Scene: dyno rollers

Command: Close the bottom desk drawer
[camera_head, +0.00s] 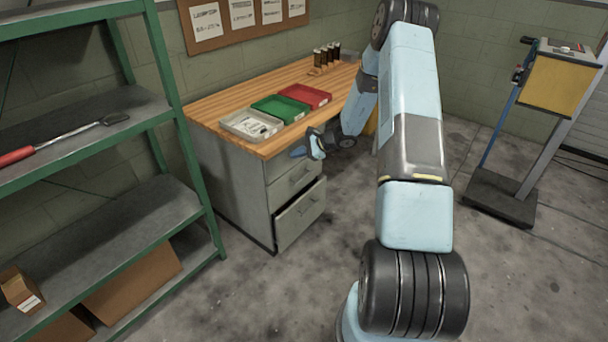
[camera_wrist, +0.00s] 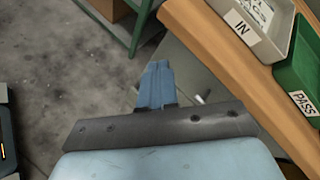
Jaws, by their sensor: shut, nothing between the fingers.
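The grey desk (camera_head: 232,182) has a wooden top and a stack of drawers at its front right. The bottom drawer (camera_head: 300,213) sticks out a little from the cabinet, with a dark gap above its front. The drawer above it (camera_head: 293,186) looks flush. My gripper (camera_head: 299,152) is at desktop-edge height, in front of the upper drawers and above the bottom drawer. In the wrist view my gripper (camera_wrist: 157,72) has its blue fingers together and empty, beside the desk edge. A small pale handle shows just right of the fingers. The bottom drawer cannot be clearly made out there.
Grey, green and red trays (camera_head: 280,107) and several dark bottles (camera_head: 326,54) stand on the desktop. A green-framed shelf (camera_head: 172,100) stands left of the desk. A scale-like stand (camera_head: 500,197) is at right. The concrete floor before the drawers is clear.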

